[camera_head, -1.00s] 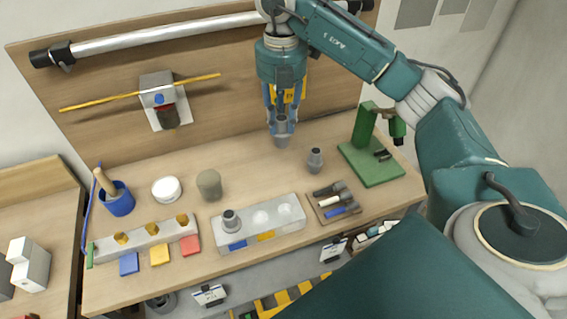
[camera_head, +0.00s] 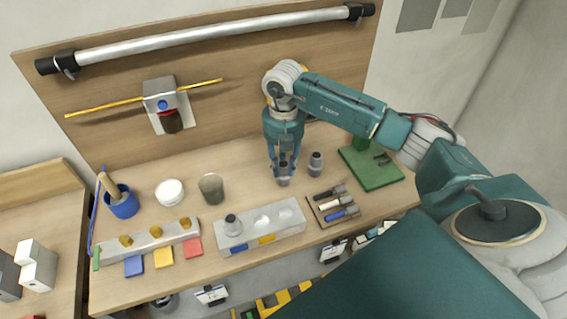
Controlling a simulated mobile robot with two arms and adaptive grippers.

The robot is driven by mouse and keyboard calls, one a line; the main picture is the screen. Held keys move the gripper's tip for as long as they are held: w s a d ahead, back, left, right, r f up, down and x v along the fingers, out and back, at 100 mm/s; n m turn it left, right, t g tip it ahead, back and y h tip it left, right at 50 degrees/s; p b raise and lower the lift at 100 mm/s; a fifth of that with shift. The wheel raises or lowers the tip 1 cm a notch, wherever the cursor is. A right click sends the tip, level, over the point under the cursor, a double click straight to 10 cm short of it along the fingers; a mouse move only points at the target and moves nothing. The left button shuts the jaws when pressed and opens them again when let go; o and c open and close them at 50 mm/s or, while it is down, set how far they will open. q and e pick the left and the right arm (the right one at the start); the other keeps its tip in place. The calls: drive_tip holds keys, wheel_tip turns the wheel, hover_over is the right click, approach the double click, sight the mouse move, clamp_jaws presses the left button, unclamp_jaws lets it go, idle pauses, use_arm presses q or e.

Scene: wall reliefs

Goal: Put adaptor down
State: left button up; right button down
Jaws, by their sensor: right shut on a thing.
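My right gripper (camera_head: 283,168) points down over the wooden table, shut on a grey adaptor (camera_head: 283,181). The held adaptor is upright, at or just above the tabletop; I cannot tell whether it touches. A second grey adaptor (camera_head: 316,164) stands upright on the table just to the right of the gripper. A third adaptor (camera_head: 233,225) sits in the left place of the light grey block (camera_head: 257,238), whose other two round places are empty. My left gripper is not in view.
A tray with tools (camera_head: 323,221) lies right of the block. A green stand (camera_head: 372,172) is at the back right. A grey-green cup (camera_head: 212,188), a white round container (camera_head: 170,192) and a blue pot (camera_head: 123,203) stand to the left. The table (camera_head: 245,187) is clear between cup and gripper.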

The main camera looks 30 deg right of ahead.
drive_tip(key=shift+f, duration=0.2)
drive_tip(key=c, duration=1.5)
unclamp_jaws()
drive_tip(key=shift+r, duration=0.1)
drive_tip(key=shift+o, duration=0.3)
drive_tip(key=shift+r, duration=0.1)
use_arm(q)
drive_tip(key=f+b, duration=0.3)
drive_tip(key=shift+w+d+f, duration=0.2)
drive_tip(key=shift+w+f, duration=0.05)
use_arm(e)
wheel_tip(320, 180, up, 12)
